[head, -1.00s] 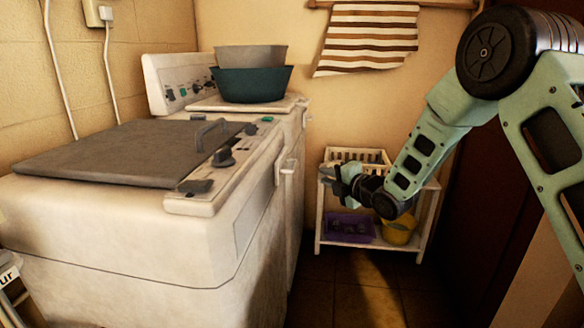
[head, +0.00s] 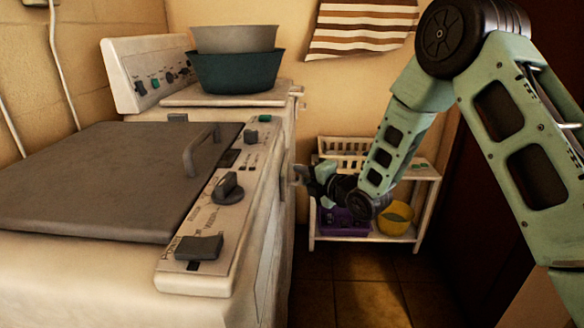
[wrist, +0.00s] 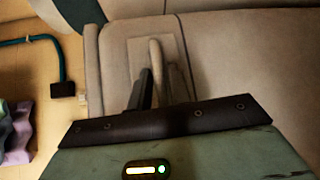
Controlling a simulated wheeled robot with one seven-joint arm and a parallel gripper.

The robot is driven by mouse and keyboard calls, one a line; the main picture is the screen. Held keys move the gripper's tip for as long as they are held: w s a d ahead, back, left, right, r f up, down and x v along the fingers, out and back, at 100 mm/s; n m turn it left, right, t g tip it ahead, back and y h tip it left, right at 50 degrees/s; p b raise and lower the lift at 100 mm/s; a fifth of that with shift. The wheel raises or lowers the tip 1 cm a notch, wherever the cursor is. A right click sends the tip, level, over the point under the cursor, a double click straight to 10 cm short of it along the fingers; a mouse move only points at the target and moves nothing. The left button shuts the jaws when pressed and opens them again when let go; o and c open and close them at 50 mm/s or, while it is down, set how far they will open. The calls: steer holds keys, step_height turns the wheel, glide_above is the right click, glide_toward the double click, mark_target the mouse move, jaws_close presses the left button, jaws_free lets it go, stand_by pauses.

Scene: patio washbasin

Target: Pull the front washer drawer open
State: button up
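The cream washer (head: 110,265) fills the left of the head view, with its knobs and grey lid on top. Its front side faces right and is seen edge-on. In the wrist view, a pale upright handle (wrist: 156,60) stands out from a raised plate on the washer's cream front (wrist: 240,55). My gripper (head: 303,176) is close to this front in the head view. In the wrist view, a dark finger of my gripper (wrist: 157,88) lies just left of the handle's near end. The second finger is not clear, and I cannot tell whether the fingers touch the handle.
A white shelf (head: 430,175) with a purple basket (head: 335,222) and a yellow bucket (head: 396,218) stands behind my arm. Grey (head: 235,38) and teal (head: 236,72) basins sit on the washer's far end. Tiled floor (head: 345,270) right of the washer is open.

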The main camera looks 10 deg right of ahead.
steer(key=shift+w+a, duration=0.15)
steer(key=shift+w, duration=0.15)
jaws_close()
steer(key=s+d+b, duration=0.3)
steer(key=d, duration=0.6)
steer(key=shift+d, duration=0.1)
jaws_free()
